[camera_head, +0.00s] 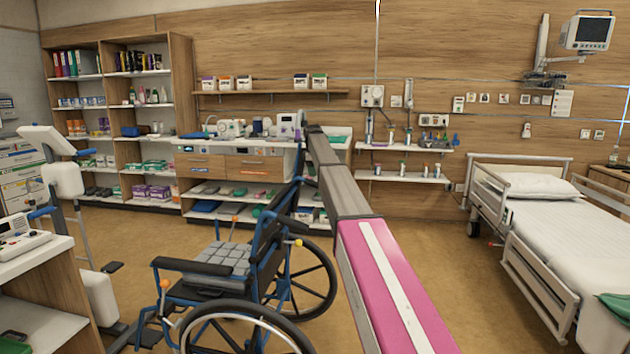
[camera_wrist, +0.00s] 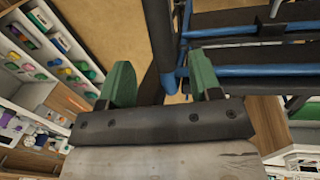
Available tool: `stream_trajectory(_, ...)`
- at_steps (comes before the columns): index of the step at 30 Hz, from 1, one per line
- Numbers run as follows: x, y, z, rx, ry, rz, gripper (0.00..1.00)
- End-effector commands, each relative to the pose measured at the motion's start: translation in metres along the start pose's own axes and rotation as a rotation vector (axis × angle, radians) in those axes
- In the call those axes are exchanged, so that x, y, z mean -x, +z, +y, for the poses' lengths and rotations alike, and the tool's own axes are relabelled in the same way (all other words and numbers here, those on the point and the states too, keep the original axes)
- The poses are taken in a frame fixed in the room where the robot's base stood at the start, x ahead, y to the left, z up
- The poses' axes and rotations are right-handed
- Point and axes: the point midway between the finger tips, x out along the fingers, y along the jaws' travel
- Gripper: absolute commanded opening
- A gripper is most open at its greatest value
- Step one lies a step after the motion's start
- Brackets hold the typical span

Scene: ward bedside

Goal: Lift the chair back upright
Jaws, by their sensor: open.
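A wheelchair (camera_head: 222,258) with a blue frame, dark armrests and a grey cushioned seat stands on its wheels in the head view. Its dark backrest (camera_head: 272,226) rises at a slant from the rear of the seat, its top close to my arm. The wrist view shows blue frame tubes (camera_wrist: 255,70) and dark panels of the wheelchair. My gripper (camera_wrist: 162,80) is open, with two green fingers apart. A blue tube end shows between the fingers in the picture; I cannot tell whether it lies at their depth. In the head view my arm hides the gripper.
A bed (camera_head: 565,240) stands at the right. Shelves (camera_head: 120,125) and a counter (camera_head: 240,165) line the back wall. A desk (camera_head: 40,270) and a white padded device (camera_head: 68,180) are at the left. Floor is free between wheelchair and bed.

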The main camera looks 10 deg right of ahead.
Motion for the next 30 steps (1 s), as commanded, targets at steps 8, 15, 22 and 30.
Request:
stream_trajectory(8, 0.028, -0.001, 0.0, 0.0, 0.0, 0.0, 0.58)
stream_trajectory(15, 0.028, 0.0, 0.0, 0.0, 0.0, 0.0, 0.48)
stream_trajectory(22, 0.013, 0.011, 0.006, -0.038, 0.098, -0.003, 0.0)
stream_trajectory(30, -0.024, 0.051, 0.033, -0.139, 0.486, 0.013, 0.0)
